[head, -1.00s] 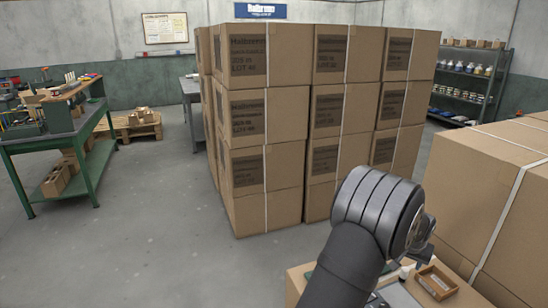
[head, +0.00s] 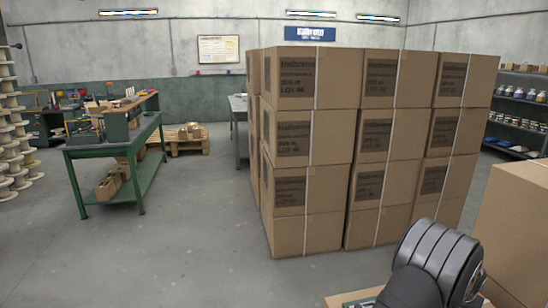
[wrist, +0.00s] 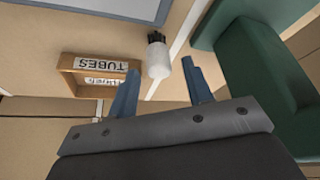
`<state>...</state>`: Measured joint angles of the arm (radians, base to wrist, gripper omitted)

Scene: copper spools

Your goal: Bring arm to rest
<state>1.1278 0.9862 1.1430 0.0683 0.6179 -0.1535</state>
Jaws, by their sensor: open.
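My gripper (wrist: 160,66) shows in the wrist view with its two blue-grey fingers apart and nothing seen clasped between them. A white bottle with a black cap (wrist: 158,58) appears between and beyond the fingertips; I cannot tell how far off it is. My dark arm fills the lower right of the head view, where its gripper end is out of sight.
A small wooden box (wrist: 68,75) labelled TUBES and a green object (wrist: 255,75) flank the gripper. Stacked cartons (head: 335,225) stand beyond my arm, another carton (head: 520,215) right. A green workbench (head: 150,140) stands left; open floor (head: 190,260) lies between.

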